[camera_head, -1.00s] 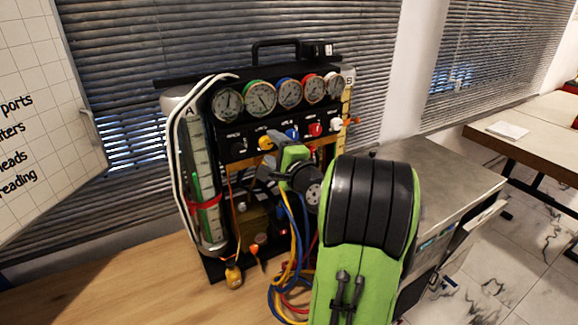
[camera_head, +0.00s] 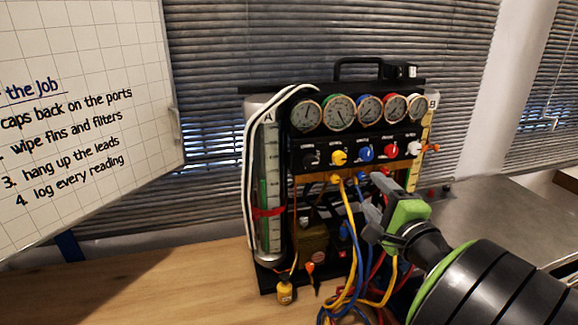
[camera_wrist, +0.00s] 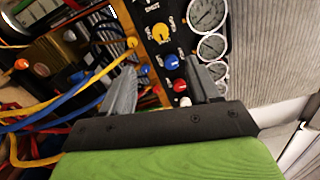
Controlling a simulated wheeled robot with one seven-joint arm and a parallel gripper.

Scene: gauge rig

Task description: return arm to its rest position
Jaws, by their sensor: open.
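My gripper (camera_head: 368,222) is at the right front of the gauge rig in the head view, with my green and black arm reaching in from the lower right. In the wrist view my gripper (camera_wrist: 162,88) shows two grey fingers spread apart, with nothing between them. The gauge rig (camera_head: 345,150) stands upright on the wooden bench, with a row of round gauges and coloured knobs. The yellow knob (camera_wrist: 160,34), blue knob (camera_wrist: 171,62) and red knob (camera_wrist: 180,86) show beyond the fingers. My gripper hides part of the rig's lower right.
Yellow, blue and red hoses (camera_head: 352,285) hang in loops in front of the rig, close to my arm. A whiteboard (camera_head: 80,110) is at the left. The wooden bench (camera_head: 150,285) is clear at the left. A grey worktop (camera_head: 500,215) lies right.

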